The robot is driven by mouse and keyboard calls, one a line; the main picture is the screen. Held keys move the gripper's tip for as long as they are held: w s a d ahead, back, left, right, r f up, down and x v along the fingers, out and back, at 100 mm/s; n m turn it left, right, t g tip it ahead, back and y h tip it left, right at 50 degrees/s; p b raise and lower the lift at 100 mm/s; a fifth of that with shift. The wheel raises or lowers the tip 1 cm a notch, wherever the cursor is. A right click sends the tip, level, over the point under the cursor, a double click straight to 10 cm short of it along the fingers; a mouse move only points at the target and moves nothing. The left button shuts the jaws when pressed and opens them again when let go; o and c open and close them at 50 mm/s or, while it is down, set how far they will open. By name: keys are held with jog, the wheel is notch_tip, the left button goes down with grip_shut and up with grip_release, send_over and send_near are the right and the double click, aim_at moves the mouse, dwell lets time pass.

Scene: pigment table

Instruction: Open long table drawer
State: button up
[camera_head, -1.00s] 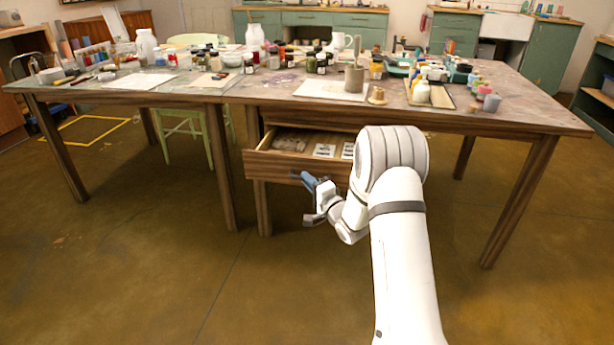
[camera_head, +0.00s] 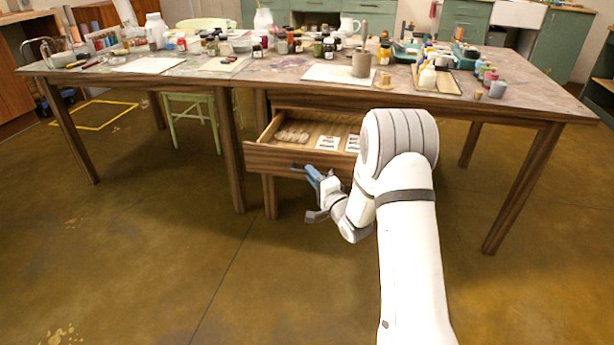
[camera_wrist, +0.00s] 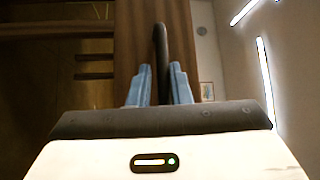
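The long table's wooden drawer (camera_head: 270,158) stands pulled out under the tabletop in the head view, with white cards and brownish items inside. Its dark handle (camera_wrist: 160,62) runs between the two blue fingers of my gripper (camera_wrist: 160,85) in the wrist view. The drawer front (camera_wrist: 135,40) fills the middle of that view. In the head view my gripper (camera_head: 314,174) is at the handle on the drawer front. Small gaps seem to show beside the handle, so I cannot tell whether the fingers press on it. My arm hides the drawer's right part.
The long table (camera_head: 290,90) carries many jars, bottles, sheets and a grey cylinder (camera_head: 361,64). Table legs (camera_head: 232,160) stand left of the drawer. A green chair (camera_head: 196,105) is behind the table. The floor in front is clear.

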jog(key=o, duration=0.3)
jog(key=shift+a, duration=0.2)
jog(key=p+v, duration=0.2)
jog(key=v, duration=0.6)
jog(key=shift+w+r, duration=0.1)
